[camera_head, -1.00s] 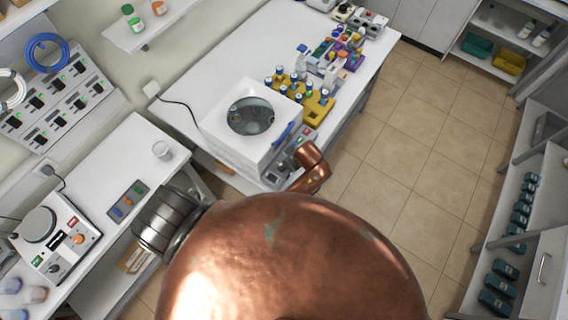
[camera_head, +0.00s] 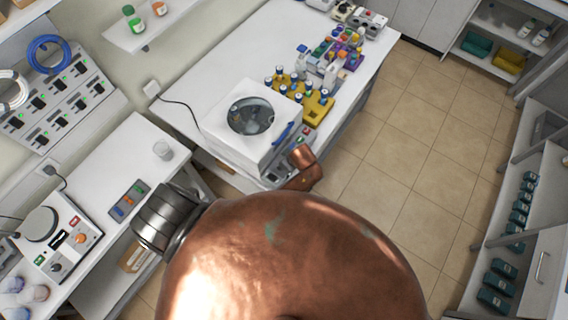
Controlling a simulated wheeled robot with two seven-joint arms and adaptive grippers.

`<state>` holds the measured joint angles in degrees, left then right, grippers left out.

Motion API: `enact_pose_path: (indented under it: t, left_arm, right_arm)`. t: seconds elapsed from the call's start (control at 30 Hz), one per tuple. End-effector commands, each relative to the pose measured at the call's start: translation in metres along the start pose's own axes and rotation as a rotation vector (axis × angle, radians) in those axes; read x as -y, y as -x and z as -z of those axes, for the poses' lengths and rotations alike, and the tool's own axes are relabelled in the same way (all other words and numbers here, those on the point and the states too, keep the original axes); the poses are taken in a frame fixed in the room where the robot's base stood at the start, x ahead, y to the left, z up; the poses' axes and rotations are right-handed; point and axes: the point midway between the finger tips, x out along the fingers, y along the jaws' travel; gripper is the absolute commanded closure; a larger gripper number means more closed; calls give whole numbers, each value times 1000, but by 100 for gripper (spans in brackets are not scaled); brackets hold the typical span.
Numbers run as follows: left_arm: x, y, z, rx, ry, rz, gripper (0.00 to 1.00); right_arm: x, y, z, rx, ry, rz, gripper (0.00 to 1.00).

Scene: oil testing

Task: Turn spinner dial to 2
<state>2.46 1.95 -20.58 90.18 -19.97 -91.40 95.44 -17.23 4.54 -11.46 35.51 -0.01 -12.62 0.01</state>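The white spinner (camera_head: 225,139), a box with a round dark window on top, stands at the near end of the long white bench. Its small grey control panel (camera_head: 277,166) faces the near right side. A copper part of my arm stands right beside the panel and covers some of it. I cannot make out the dial or its setting. A large copper part of my own body fills the bottom middle of the view. No gripper fingers show, so I cannot see either gripper or what it holds.
A yellow rack (camera_head: 317,112) of vials stands behind the spinner. The tiled floor (camera_head: 410,150) to the right is clear.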

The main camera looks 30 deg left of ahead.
Motion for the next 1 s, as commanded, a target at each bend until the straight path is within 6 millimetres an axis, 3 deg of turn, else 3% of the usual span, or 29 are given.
enact_pose_path:
  t: [0.3,0.67,1.0]
  left_arm:
    - [0,0,0,0,0,-1,100]
    - [1,0,0,5,-57,-24,100]
    - [4,0,0,16,-290,-122,100]
  right_arm:
    - [0,0,1,-1,0,0,81]
    - [0,0,1,-1,0,0,81]
    - [0,0,1,-2,0,0,81]
